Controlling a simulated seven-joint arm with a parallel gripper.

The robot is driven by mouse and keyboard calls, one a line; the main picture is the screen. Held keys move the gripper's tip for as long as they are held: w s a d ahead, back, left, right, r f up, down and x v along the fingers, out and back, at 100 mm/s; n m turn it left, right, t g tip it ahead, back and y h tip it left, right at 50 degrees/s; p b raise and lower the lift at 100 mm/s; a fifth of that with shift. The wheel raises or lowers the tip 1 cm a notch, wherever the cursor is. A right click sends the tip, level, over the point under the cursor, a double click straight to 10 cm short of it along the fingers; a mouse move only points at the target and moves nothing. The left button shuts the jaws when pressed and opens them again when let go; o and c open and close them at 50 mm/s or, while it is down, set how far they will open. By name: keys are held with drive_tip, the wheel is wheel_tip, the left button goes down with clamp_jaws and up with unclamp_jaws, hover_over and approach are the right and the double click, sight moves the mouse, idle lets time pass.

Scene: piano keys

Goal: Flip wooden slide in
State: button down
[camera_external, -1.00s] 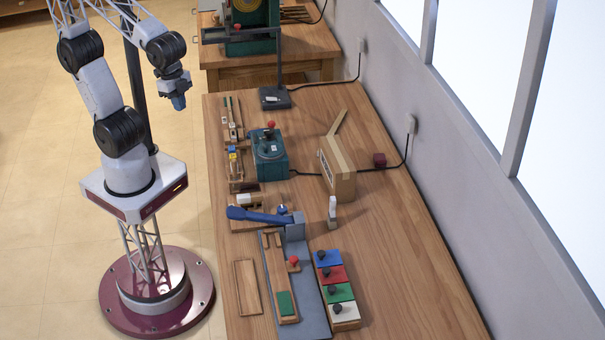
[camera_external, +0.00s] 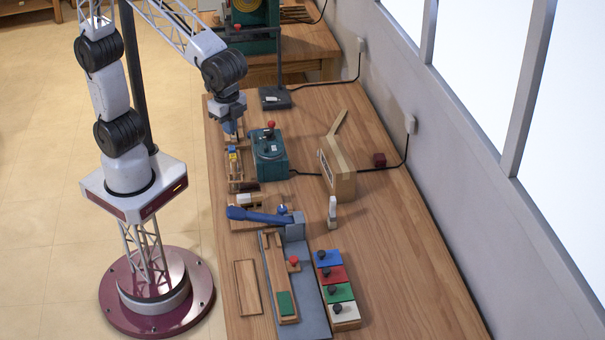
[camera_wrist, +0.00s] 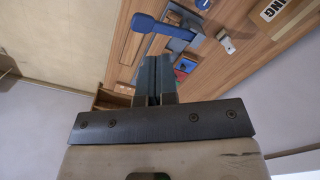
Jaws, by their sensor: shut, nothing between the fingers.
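My gripper (camera_external: 231,130) hangs over the left edge of the workbench, above the far end of the narrow wooden rack (camera_external: 237,172). Its fingers (camera_wrist: 155,80) are together and empty in the wrist view. A long wooden piece with a green pad (camera_external: 281,285) lies on a grey base near the front of the bench, well away from my gripper. A tan wooden box (camera_external: 340,170) with a slanted board (camera_external: 338,122) stands right of my gripper. I cannot tell which wooden part is the slide.
A teal box with a red knob (camera_external: 270,155) stands close right of my gripper. A blue lever (camera_external: 258,215) lies nearer the front; it also shows in the wrist view (camera_wrist: 150,26). Coloured blocks with black knobs (camera_external: 337,290) line the front. The bench's right side is mostly clear.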

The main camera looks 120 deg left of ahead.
drive_tip(key=w+d+f+g, duration=0.1)
drive_tip(key=w+d+f, duration=0.1)
drive_tip(key=w+f, duration=0.5)
drive_tip(key=w+d+f+m+g, duration=0.1)
drive_tip(key=w+d+f, duration=0.2)
drive_tip(key=w+f, duration=0.4)
drive_tip(key=w+d+f+g+y, duration=0.1)
drive_tip(key=w+d+f, duration=0.2)
drive_tip(key=w, duration=1.7)
wheel_tip(320, 180, down, 4)
drive_tip(key=shift+w+r+m, duration=0.1)
drive_tip(key=shift+w+m, duration=0.2)
drive_tip(key=shift+m, duration=0.1)
approach(297, 268)
drive_tip(key=w+f, duration=0.3)
drive_tip(key=shift+d+f, duration=0.25)
drive_tip(key=shift+d, duration=0.1)
drive_tip(key=s, duration=0.2)
drive_tip(key=shift+s+a+f, duration=0.35)
drive_tip(key=shift+a+f, duration=0.05)
drive_tip(key=shift+s+a+f, duration=0.1)
drive_tip(key=shift+s+a, duration=0.1)
drive_tip(key=shift+s, duration=0.4)
